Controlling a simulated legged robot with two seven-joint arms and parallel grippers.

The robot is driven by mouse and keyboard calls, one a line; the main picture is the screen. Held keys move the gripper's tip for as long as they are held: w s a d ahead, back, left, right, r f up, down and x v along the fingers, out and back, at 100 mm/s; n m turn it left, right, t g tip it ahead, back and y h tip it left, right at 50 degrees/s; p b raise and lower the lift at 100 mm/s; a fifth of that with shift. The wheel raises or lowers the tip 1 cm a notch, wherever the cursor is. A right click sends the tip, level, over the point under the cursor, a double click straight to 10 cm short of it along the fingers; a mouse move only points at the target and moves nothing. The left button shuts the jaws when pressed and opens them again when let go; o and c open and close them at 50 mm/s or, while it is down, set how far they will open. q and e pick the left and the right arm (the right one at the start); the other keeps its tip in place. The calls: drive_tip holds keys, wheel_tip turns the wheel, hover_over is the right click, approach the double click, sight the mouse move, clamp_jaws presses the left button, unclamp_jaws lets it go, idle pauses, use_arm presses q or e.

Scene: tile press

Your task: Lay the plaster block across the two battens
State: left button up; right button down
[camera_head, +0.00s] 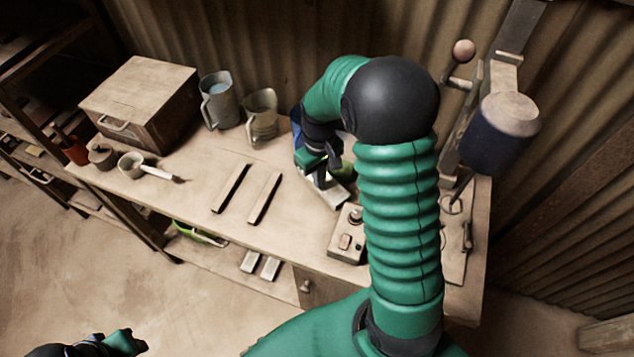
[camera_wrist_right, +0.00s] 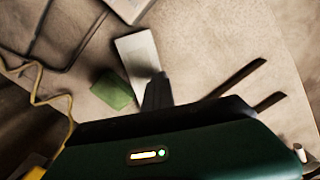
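Two thin wooden battens, the left one (camera_head: 230,187) and the right one (camera_head: 264,197), lie apart and roughly parallel on the bench. In the right wrist view they are dark strips, one (camera_wrist_right: 238,78) above the other (camera_wrist_right: 269,101). The pale plaster block (camera_head: 333,194) lies to their right; it also shows in the wrist view (camera_wrist_right: 137,54). My right gripper (camera_head: 326,170) is at the block's near end in the wrist view, its dark fingers (camera_wrist_right: 156,90) overlapping it. Whether they grip it is hidden. My left gripper (camera_head: 128,343) is low at the left, away from the bench.
A green piece (camera_wrist_right: 113,90) lies beside the block. A control box (camera_head: 348,235) stands at the bench's front edge. The press (camera_head: 500,120) is at the right. Two jugs (camera_head: 219,100), a wooden box (camera_head: 140,100) and a small cup with a brush (camera_head: 132,165) stand left.

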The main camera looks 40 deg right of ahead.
drive_tip(key=s+a+r, duration=0.1)
drive_tip(key=s+a, duration=0.2)
drive_tip(key=a, duration=0.4)
drive_tip(key=s+a+r, duration=0.1)
drive_tip(key=s+a, duration=0.2)
drive_tip(key=a, duration=0.4)
drive_tip(key=shift+s+a+r+b, duration=0.3)
drive_tip(key=shift+s+r+b, duration=0.05)
drive_tip(key=shift+b, duration=0.05)
drive_tip(key=c, duration=1.6)
unclamp_jaws()
drive_tip(key=shift+a, duration=0.25)
drive_tip(key=o, duration=1.2)
drive_tip(key=shift+d, duration=0.1)
drive_tip(key=shift+c, duration=0.2)
